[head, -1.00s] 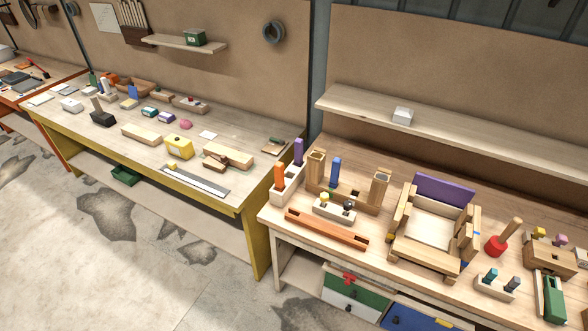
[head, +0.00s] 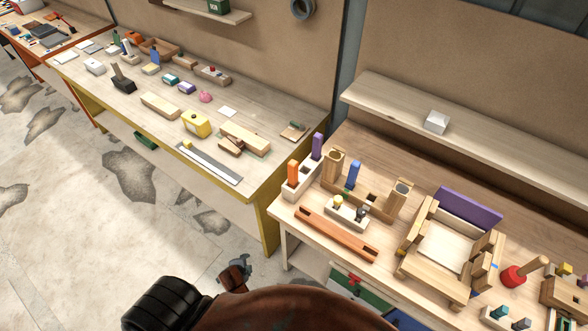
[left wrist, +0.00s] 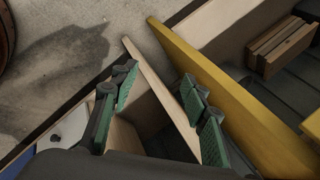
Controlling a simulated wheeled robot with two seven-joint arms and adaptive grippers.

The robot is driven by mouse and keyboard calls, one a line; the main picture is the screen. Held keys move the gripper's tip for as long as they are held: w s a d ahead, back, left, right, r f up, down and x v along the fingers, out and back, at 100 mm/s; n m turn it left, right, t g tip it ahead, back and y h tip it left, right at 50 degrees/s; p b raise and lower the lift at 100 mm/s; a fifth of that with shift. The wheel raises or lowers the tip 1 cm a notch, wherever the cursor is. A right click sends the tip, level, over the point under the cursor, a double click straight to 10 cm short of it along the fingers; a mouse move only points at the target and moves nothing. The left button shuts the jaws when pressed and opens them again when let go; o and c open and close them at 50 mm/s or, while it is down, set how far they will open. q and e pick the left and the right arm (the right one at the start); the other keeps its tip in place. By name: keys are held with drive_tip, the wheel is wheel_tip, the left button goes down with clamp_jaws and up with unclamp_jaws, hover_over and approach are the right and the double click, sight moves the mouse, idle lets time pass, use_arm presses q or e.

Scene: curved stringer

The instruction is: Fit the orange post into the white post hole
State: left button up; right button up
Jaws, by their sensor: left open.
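The orange post (head: 293,172) stands upright in one end of a cream-white block (head: 300,186) at the left end of the right bench. A purple post (head: 317,146) stands at that block's other end. I cannot tell which opening is the white post hole; a smaller white block (head: 346,213) with short pegs sits nearby. My left gripper (head: 242,271) is low and left of the bench front, well apart from the orange post. In the left wrist view its green-padded fingers (left wrist: 157,88) are apart with nothing held. My right gripper is out of view.
A long orange bar (head: 335,235) with slots lies along the bench's front edge. A wooden frame (head: 368,201) carries a blue post. The yellow bench (head: 257,205) stands left, across a narrow gap. A wooden chair-like piece (head: 441,249) stands to the right.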

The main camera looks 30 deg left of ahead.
use_arm(q)
drive_tip(key=w+r+m+t+p, duration=0.1)
drive_tip(key=w+r+m, duration=0.1)
drive_tip(key=w+r, duration=0.35)
drive_tip(key=w+a+r+m+t+p, duration=0.1)
drive_tip(key=w+r+m, duration=0.1)
drive_tip(key=r, duration=0.6)
drive_tip(key=w+r+m+t+p, duration=0.1)
drive_tip(key=w+r+m, duration=0.1)
drive_tip(key=w+r, duration=0.35)
drive_tip(key=m+t+h+p, duration=0.35)
drive_tip(key=m+t, duration=0.25)
drive_tip(key=m, duration=1.4)
approach(291, 165)
drive_tip(key=x, duration=0.4)
drive_tip(key=shift+w+d+m+p, duration=0.2)
drive_tip(key=shift+d+m+p, duration=0.1)
drive_tip(key=shift+p, duration=0.1)
drive_tip(key=x, duration=0.2)
drive_tip(key=p+x, duration=0.1)
drive_tip(key=x, duration=0.3)
drive_tip(key=shift+w+a, duration=0.15)
drive_tip(key=shift+a, duration=0.2)
drive_tip(key=shift+w+f, duration=0.25)
drive_tip(key=shift+w, duration=0.15)
drive_tip(key=shift+s, duration=0.1)
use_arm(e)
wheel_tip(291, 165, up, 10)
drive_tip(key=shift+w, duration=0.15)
